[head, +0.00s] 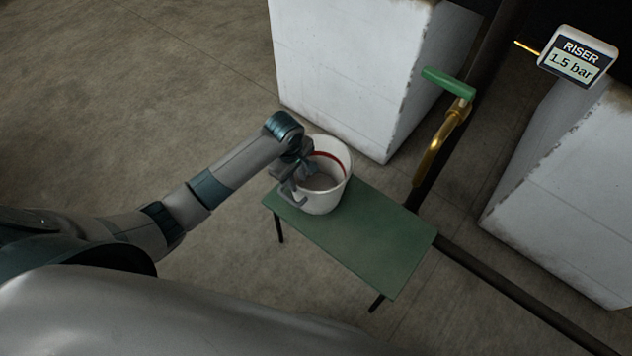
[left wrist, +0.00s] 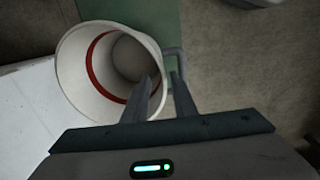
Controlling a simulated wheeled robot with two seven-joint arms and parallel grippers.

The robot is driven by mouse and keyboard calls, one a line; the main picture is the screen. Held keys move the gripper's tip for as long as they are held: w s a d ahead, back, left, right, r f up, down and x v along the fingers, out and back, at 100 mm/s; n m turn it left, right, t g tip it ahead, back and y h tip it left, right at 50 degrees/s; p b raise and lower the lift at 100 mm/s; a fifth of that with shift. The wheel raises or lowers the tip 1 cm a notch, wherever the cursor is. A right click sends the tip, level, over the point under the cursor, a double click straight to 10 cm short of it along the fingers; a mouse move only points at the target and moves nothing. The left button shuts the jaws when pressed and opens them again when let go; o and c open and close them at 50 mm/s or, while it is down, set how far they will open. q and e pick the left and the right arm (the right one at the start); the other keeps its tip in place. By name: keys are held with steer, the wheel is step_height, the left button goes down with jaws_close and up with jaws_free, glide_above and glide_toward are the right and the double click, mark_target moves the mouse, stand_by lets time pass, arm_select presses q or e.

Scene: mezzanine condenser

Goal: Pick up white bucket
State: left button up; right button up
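The white bucket (head: 327,196) with a red band inside stands upright at the far left end of the green table (head: 370,237). Its open mouth and red band also show in the left wrist view (left wrist: 78,75). A grey handle (head: 289,194) juts from its left side; part of it shows in the wrist view (left wrist: 183,62). My left gripper (head: 302,172) is at the bucket's rim beside the handle. In the wrist view its fingers (left wrist: 161,82) are apart, one over the bucket's mouth, the other outside near the handle. Contact cannot be made out. My right gripper is out of view.
A large white block (head: 340,65) stands close behind the bucket. A brass pipe with a green lever (head: 448,82) rises beyond the table. A riser gauge (head: 577,57) and another white block (head: 570,190) are at right. The table's right part is bare.

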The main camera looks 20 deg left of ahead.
mark_target(298, 185)
arm_select(q)
steer(key=f, duration=0.4)
steer(key=shift+w+f, duration=0.3)
steer(key=shift+f, duration=0.5)
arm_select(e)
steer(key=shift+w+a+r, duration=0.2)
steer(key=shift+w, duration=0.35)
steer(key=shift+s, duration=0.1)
arm_select(q)
steer(key=shift+d+f, duration=0.1)
steer(key=shift+f, duration=0.25)
steer(key=f, duration=0.4)
steer(key=shift+w+f+b, duration=0.1)
steer(key=shift+w+b, duration=0.1)
steer(key=shift+b, duration=0.1)
steer(key=shift+f, duration=0.45)
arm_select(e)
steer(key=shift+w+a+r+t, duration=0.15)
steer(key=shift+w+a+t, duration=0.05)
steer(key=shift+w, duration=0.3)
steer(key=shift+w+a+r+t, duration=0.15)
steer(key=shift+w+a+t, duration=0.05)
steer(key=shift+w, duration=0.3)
